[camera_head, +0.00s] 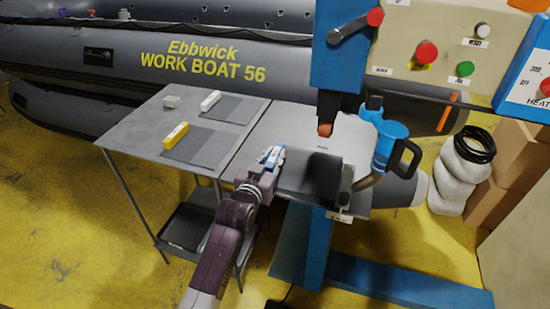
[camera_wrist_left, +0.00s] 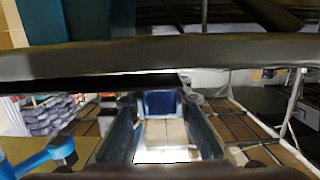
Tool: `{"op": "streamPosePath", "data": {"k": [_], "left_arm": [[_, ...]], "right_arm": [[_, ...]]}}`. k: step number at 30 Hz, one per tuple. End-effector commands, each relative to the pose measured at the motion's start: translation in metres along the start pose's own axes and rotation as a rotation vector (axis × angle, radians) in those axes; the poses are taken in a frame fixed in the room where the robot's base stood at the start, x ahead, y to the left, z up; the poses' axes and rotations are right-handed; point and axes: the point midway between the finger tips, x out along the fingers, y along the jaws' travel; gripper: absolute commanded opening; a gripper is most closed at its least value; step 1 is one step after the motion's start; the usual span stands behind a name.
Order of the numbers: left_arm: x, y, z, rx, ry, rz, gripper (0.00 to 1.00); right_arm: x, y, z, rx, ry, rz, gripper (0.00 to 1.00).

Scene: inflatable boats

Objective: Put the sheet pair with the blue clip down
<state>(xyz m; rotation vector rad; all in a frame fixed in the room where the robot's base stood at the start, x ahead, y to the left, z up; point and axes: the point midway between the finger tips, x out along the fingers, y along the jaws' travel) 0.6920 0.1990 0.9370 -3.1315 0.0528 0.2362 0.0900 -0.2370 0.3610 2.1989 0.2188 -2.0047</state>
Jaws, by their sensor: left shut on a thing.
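My left gripper (camera_head: 272,154) is shut on the blue clip (camera_head: 268,158), at the left edge of a dark grey sheet pair (camera_head: 298,180). The pair reaches right from the clip, over the machine's work surface; I cannot tell if it touches it. In the left wrist view, the blue clip (camera_wrist_left: 160,102) shows between my fingers, and a dark edge (camera_wrist_left: 150,60), likely the sheet pair, crosses above it. My right gripper is not in view.
The welding machine's blue head (camera_head: 340,70) and hot-air tool (camera_head: 390,140) stand right of my gripper. Bare tabletop shows between them.

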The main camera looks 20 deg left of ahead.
Motion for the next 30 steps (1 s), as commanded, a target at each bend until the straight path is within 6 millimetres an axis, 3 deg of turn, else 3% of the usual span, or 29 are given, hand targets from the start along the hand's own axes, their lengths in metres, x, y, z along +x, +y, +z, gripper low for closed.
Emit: {"op": "streamPosePath", "data": {"k": [8, 9, 13, 23, 30], "left_arm": [[0.001, 0.000, 0.007, 0.000, 0.002, 0.000, 0.00], [0.001, -0.001, 0.008, 0.000, 0.000, -0.001, 0.20], [0.001, 0.000, 0.008, 0.001, 0.001, 0.000, 0.35], [-0.001, 0.000, 0.008, 0.001, 0.001, 0.000, 0.36], [-0.029, 0.000, 0.009, 0.001, 0.000, -0.001, 0.36]], "right_arm": [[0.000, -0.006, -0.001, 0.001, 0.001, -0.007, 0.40], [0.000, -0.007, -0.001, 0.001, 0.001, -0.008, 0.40], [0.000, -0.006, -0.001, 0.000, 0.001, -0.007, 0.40], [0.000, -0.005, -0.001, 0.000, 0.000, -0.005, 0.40], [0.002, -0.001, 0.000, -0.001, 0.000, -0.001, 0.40]]}}
